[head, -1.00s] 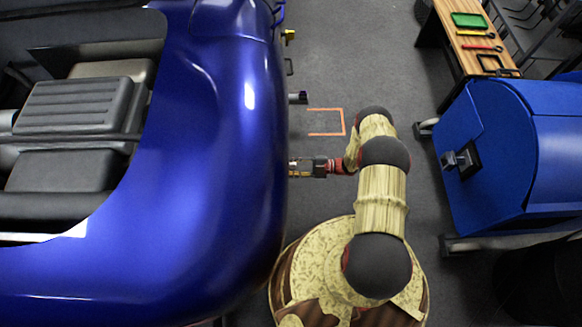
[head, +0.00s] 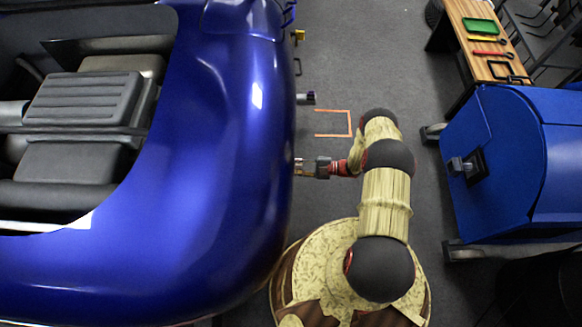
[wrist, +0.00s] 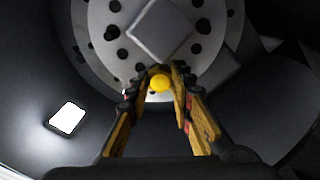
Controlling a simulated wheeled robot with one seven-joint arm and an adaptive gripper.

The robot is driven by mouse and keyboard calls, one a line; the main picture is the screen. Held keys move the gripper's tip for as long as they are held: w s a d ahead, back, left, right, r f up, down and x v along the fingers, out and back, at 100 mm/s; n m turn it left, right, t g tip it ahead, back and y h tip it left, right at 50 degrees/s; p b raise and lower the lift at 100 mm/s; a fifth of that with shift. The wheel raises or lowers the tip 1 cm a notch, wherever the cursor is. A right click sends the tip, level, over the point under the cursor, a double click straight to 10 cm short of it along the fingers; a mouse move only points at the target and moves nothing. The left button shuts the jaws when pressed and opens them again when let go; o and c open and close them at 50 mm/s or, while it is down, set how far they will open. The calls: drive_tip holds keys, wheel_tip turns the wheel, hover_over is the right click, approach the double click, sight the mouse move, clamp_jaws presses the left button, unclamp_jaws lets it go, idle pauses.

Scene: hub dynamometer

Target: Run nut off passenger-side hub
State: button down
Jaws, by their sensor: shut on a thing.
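The yellow nut (wrist: 160,83) shows in the wrist view between my fingertips, in front of the lower part of the hub. The hub (wrist: 112,64) is a pale grey disc with several dark holes and a grey square block at its middle. My gripper (wrist: 161,88) is shut on the nut, one finger on each side. I cannot tell whether the nut is still on its stud. In the head view my gripper (head: 300,168) points left at the side of the blue car (head: 235,150), whose bodywork hides the hub and nut.
A dark-tipped stub (head: 307,98) sticks out of the car farther up. An orange outline (head: 349,124) marks the floor. A blue cabinet (head: 500,160) stands right of my arm, and a wooden bench (head: 462,28) with tools stands beyond.

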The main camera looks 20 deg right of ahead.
drive_tip(key=n, duration=0.4)
drive_tip(key=v, duration=0.6)
idle(1.0)
drive_tip(key=shift+w, duration=0.15)
idle(0.5)
